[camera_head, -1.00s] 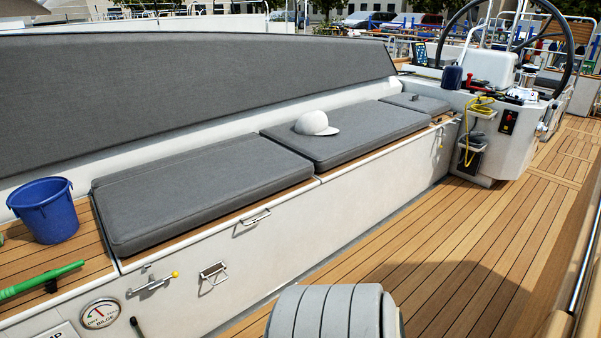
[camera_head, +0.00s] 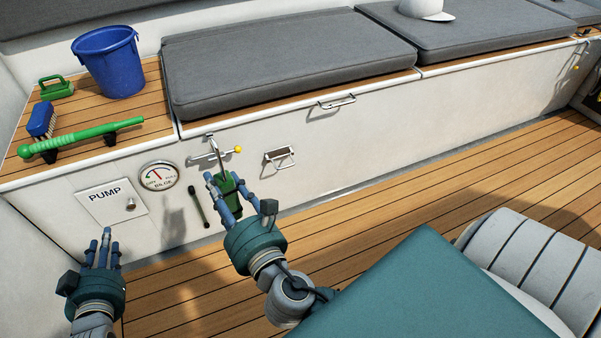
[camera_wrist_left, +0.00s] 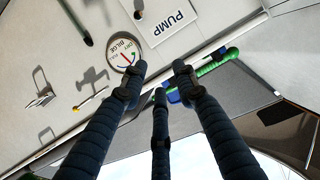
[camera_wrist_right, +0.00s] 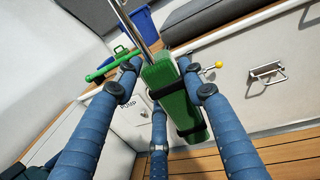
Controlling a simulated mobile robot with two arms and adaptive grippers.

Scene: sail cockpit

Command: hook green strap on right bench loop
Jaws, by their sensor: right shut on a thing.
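My right gripper (camera_head: 226,190) is shut on the green strap (camera_head: 229,186), in front of the bench front. In the right wrist view the strap (camera_wrist_right: 178,105) is a green bundle with black bands between my fingers, and a shiny metal hook shaft (camera_wrist_right: 140,35) rises from it. The hook's tip is outside that view. A metal loop fitting (camera_head: 280,157) is on the bench front, right of the strap and apart from it. A second metal loop-like handle (camera_head: 337,103) sits higher, further right. My left gripper (camera_head: 105,245) is open and empty, low at the left.
A yellow-knobbed latch (camera_head: 238,149) is close behind the strap. A bilge gauge (camera_head: 158,177) and pump panel (camera_head: 112,203) are to its left. A blue bucket (camera_head: 108,62), brush (camera_head: 42,120) and green handle (camera_head: 82,137) lie on the bench top. Deck floor (camera_head: 370,210) is clear in front.

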